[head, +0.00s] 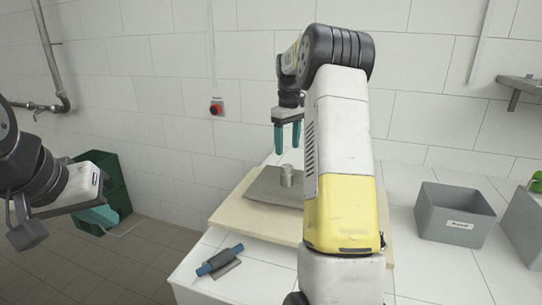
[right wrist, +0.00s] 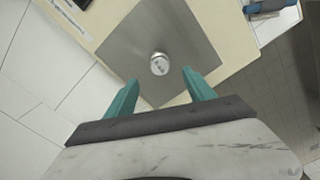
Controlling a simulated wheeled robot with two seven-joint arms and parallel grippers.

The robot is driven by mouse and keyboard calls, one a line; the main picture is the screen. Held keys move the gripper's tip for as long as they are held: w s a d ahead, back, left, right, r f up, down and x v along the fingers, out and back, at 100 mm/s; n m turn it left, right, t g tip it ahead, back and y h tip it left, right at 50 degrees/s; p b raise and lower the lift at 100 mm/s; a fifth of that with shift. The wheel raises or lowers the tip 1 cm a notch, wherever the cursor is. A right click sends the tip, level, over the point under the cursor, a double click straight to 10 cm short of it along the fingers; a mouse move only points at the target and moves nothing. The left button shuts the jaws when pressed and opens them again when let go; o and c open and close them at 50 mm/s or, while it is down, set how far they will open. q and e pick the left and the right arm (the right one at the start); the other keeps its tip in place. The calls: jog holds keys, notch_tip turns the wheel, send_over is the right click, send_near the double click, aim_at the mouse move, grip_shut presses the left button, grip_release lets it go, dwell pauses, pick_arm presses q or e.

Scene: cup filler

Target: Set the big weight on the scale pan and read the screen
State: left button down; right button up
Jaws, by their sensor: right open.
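A silvery cylindrical weight (head: 287,176) stands upright on the grey metal scale pan (head: 262,186). In the right wrist view the weight (right wrist: 159,64) is near the middle of the pan (right wrist: 128,42), with a mark on its top. The pan lies on a beige scale body (head: 235,217). My right gripper (head: 287,137) is open and empty above the weight, its teal fingers pointing down and apart from it. The wrist view shows both fingertips (right wrist: 160,75) spread to either side. My left gripper (head: 98,216) hangs at the far left, away from the scale; its jaw opening is unclear. No screen reading is legible.
A blue-handled tool (head: 220,262) lies at the table's front left. A labelled grey bin (head: 455,215) stands to the right, with another bin (head: 525,225) beside it. Green crates (head: 112,180) stand on the floor at left. A red button (head: 216,108) is on the wall.

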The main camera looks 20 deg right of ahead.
jog(key=shift+a+r, duration=0.1)
jog(key=shift+r, duration=0.3)
jog(key=s+a+r+m+t, duration=0.1)
jog(key=s+a+r+t, duration=0.1)
jog(key=s+a+r, duration=0.45)
jog(key=s+a+r+m+t, duration=0.1)
jog(key=s+a+r, duration=0.2)
jog(key=s, duration=0.6)
jog(key=s+a+f+m+t+y, duration=0.1)
jog(key=s+a+f, duration=0.1)
jog(key=s, duration=0.6)
jog(key=s+a+f+m+t+y, duration=0.1)
jog(key=s+a+f+t, duration=0.1)
jog(key=s+a, duration=0.3)
jog(key=s, duration=0.3)
jog(key=shift+s+a+f+m, duration=0.25)
jog(key=shift+s+f+m, duration=0.05)
jog(key=shift+s, duration=0.05)
